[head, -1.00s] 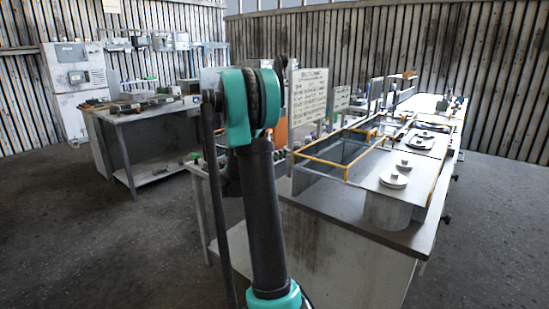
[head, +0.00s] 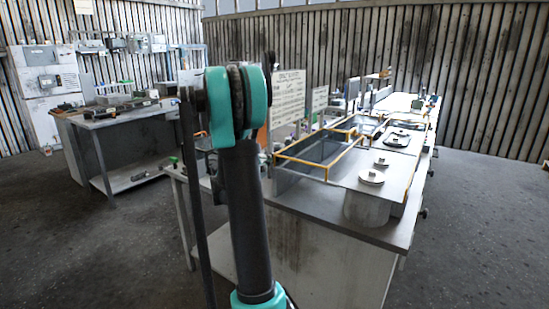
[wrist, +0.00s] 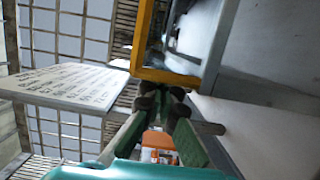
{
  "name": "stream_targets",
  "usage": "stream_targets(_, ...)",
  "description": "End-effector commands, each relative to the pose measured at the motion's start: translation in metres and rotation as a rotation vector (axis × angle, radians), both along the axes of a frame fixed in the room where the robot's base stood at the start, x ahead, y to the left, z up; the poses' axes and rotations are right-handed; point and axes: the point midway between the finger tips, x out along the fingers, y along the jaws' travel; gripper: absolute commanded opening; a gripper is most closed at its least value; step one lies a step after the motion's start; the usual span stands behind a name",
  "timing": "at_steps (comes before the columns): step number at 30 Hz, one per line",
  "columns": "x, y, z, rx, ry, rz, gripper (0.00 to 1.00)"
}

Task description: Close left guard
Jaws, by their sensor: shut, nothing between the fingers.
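A guard with a yellow frame (head: 302,161) and grey panels stands at the near left of the bench top in the head view. I cannot tell for certain that it is the left guard. In the wrist view a yellow frame corner (wrist: 140,70) is just beyond my gripper (wrist: 162,97). The gripper's dark fingertips are together with nothing held between them. They lie just below the yellow bar in the picture, and I cannot tell whether they touch it. In the head view my arm hides the gripper.
Another workbench (head: 118,112) is at left. Floor at right is clear.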

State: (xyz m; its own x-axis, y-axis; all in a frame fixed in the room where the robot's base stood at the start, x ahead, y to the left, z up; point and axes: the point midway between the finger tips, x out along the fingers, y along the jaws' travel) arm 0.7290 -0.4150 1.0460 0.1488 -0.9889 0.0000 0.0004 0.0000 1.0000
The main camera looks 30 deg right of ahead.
Motion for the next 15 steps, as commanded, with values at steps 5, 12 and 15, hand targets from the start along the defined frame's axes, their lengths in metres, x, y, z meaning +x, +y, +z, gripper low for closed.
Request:
stream_targets(5, -0.032, -0.013, 0.0, 0.0, 0.0, -0.005, 0.0)
stream_targets(12, -0.103, -0.042, 0.0, 0.0, 0.0, -0.01, 0.0)
stream_targets(15, -0.133, -0.054, 0.0, 0.0, 0.0, -0.01, 0.0)
